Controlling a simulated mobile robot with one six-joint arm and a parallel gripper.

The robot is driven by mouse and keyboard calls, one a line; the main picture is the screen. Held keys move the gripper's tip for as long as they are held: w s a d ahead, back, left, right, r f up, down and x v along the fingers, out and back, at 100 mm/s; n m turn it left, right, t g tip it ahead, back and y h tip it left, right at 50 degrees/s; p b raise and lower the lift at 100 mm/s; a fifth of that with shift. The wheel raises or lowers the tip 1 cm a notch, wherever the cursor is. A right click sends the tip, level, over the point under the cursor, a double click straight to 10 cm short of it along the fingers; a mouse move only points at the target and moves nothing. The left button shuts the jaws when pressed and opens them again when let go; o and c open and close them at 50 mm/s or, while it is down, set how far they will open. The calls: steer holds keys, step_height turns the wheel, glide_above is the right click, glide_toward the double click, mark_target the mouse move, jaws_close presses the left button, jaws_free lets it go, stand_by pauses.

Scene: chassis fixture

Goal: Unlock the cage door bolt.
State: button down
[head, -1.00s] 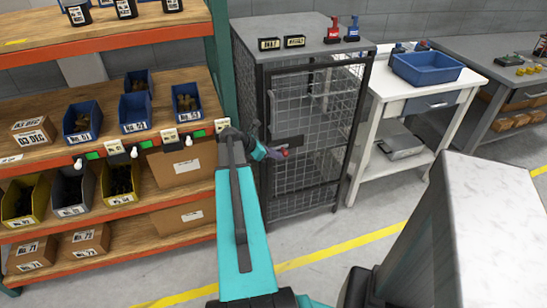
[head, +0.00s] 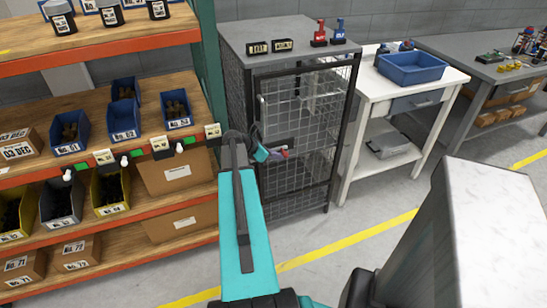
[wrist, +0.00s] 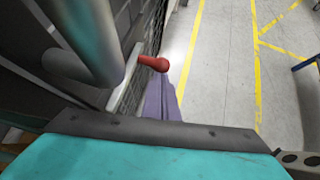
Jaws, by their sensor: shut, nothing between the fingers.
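The dark mesh cage (head: 321,170) stands in the middle of the head view, its door facing me and looking shut. The bolt's red knob (head: 284,153) is small there, below a dark plate on the door's left side. In the wrist view the red knob (wrist: 152,64) is at the end of a short stem. My gripper (head: 275,156) is at the knob, with its purple fingers (wrist: 160,103) together just below and beside it in the wrist view. I cannot tell whether they touch it. The bolt's far end is hidden.
A thick grey bar (wrist: 88,40) is close at the wrist view's left. An orange shelf rack (head: 110,160) with bins is left of the cage. A white table (head: 350,135) with a blue tray (head: 418,69) is to the right. Floor before the cage is clear.

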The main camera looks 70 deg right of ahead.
steer(key=shift+s+d+r, duration=0.1)
steer(key=shift+s+d, duration=0.1)
steer(key=shift+s, duration=0.1)
steer(key=w+a+r, duration=0.5)
steer(key=w+a, duration=0.2)
steer(key=a, duration=0.2)
steer(key=shift+a+r, duration=0.3)
steer(key=shift+a, duration=0.05)
steer(key=shift+w, duration=0.1)
stand_by(0.3)
